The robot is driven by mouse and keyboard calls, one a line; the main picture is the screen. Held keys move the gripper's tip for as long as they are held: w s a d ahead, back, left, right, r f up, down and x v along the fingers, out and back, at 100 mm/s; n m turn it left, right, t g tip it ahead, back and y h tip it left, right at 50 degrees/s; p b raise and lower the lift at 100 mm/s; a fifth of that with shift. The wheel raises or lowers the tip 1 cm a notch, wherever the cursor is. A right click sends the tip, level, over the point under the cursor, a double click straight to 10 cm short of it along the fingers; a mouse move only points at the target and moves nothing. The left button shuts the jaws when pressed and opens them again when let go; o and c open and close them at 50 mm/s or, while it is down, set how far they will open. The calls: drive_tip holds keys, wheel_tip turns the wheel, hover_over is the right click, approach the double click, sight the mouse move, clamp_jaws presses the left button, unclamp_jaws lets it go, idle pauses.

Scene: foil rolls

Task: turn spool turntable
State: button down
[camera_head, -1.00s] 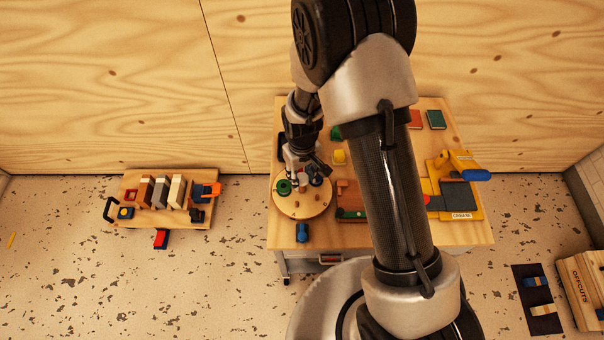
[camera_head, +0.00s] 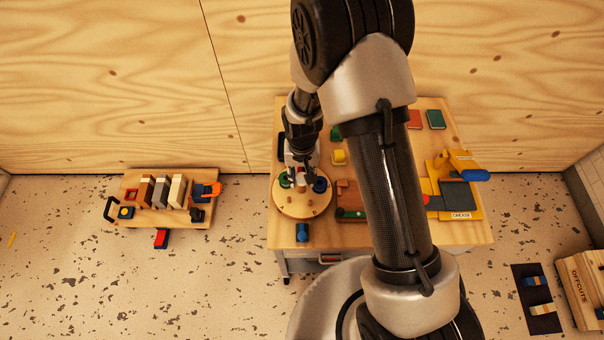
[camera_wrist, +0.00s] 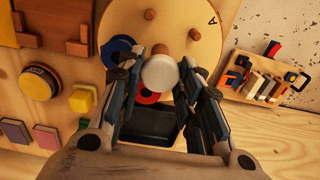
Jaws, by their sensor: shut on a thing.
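The round wooden spool turntable (camera_head: 300,209) lies at the left of the workbench, with wooden pegs on it. It also shows in the wrist view (camera_wrist: 165,22), marked with a letter A. A green spool (camera_head: 283,180) sits at its left and a blue spool (camera_head: 320,185) at its right; the blue one is also in the wrist view (camera_wrist: 113,48). A red spool (camera_wrist: 148,97) is partly hidden behind my fingers. My gripper (camera_head: 300,179) is over the far part of the disc. In the wrist view its fingers (camera_wrist: 160,78) are shut on a pale round knob (camera_wrist: 160,72).
A wooden tray (camera_head: 352,198) stands close right of the turntable, and a blue roll (camera_head: 302,232) lies in front. A yellow block (camera_head: 339,157) is behind. A yellow fixture (camera_head: 462,208) is at the right. A low side table (camera_head: 135,184) stands apart at the left.

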drive_tip(key=shift+m, duration=2.7)
drive_tip(key=c, duration=1.1)
unclamp_jaws()
wheel_tip(320, 180, up, 12)
